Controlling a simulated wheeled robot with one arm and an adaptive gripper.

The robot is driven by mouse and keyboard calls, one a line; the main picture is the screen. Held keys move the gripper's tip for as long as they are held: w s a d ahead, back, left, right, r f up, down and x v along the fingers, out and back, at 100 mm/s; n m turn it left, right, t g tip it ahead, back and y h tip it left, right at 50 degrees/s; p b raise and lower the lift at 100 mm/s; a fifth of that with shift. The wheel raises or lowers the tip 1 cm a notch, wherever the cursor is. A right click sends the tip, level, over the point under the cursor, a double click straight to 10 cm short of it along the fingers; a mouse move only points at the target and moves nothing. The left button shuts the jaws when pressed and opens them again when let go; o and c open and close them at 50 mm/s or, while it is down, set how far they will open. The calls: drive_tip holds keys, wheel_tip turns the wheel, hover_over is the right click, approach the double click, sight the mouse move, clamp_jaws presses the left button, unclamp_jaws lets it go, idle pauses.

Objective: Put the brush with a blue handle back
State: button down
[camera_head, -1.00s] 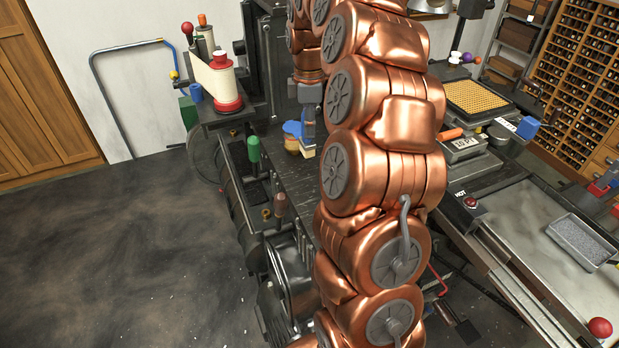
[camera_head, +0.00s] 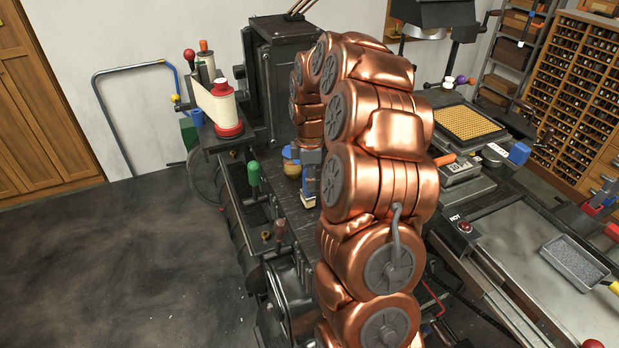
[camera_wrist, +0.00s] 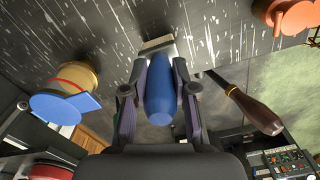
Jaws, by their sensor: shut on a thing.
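In the wrist view my gripper (camera_wrist: 157,95) is shut on the blue handle of the brush (camera_wrist: 159,92). The brush's pale bristle end (camera_wrist: 157,44) points away from my palm, toward a dark surface with whitish streaks. In the head view my gripper (camera_head: 309,172) is at the end of my copper arm, over the dark machine bench, and the arm partly hides it. I cannot tell whether the bristles touch the surface.
A tan round container with a blue top (camera_wrist: 66,98) is left of the brush in the wrist view. A tool with a brown wooden handle (camera_wrist: 255,109) is to the right. A green-handled lever (camera_head: 253,173) stands on the bench's left side.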

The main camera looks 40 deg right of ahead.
drive_tip(key=shift+f, duration=0.2)
drive_tip(key=shift+f, duration=0.2)
drive_tip(key=c, duration=0.9)
unclamp_jaws()
wheel_tip(320, 180, up, 12)
drive_tip(key=b, duration=0.3)
drive_tip(key=shift+r, duration=0.2)
